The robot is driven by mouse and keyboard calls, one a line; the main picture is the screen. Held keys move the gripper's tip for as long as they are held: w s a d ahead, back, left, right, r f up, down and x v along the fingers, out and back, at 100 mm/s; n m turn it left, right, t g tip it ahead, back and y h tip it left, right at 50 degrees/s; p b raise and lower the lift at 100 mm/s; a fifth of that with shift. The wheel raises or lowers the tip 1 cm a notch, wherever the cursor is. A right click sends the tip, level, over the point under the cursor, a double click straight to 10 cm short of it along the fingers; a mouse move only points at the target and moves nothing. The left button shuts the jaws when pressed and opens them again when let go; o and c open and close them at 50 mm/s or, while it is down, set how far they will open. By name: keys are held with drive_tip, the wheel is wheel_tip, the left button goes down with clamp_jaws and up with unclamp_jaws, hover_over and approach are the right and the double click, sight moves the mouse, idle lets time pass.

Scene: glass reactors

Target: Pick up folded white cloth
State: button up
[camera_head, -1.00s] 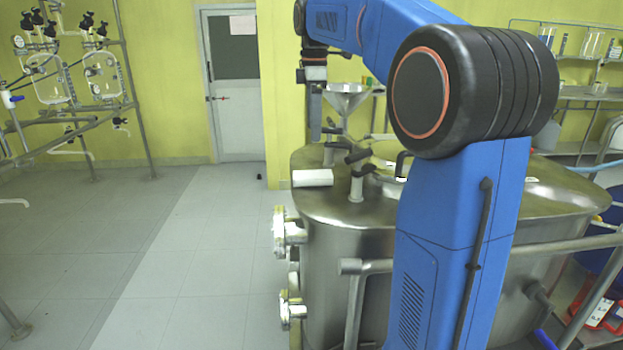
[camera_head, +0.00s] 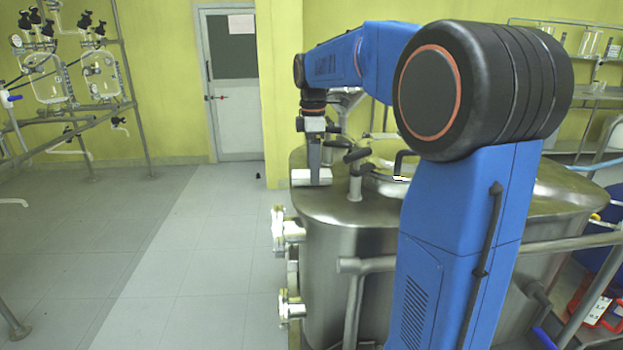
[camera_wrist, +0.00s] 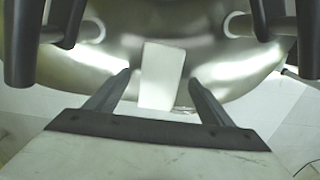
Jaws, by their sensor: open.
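The folded white cloth (camera_head: 303,177) lies on the left edge of the steel vessel's lid (camera_head: 335,205) in the head view. In the wrist view the cloth (camera_wrist: 161,76) is a pale upright block near the lid's rim, between the lines of the two fingers. My gripper (camera_wrist: 159,82) is open, with one finger on each side of the cloth and gaps between. In the head view my gripper (camera_head: 315,172) points down at the cloth and partly covers it. I cannot tell whether the fingertips reach down to the cloth's height.
A lid clamp with a dark handle (camera_head: 356,156) stands just right of the cloth. A steel funnel (camera_head: 346,98) is behind my arm. Pipe railing (camera_head: 362,266) runs in front of the vessel.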

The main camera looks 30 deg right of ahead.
drive_tip(key=shift+f, duration=0.35)
drive_tip(key=shift+c, duration=0.3)
drive_tip(key=c, duration=1.2)
drive_tip(key=shift+o, duration=0.2)
drive_tip(key=shift+r, duration=0.15)
wheel_tip(320, 180, up, 10)
drive_tip(key=shift+o, duration=1)
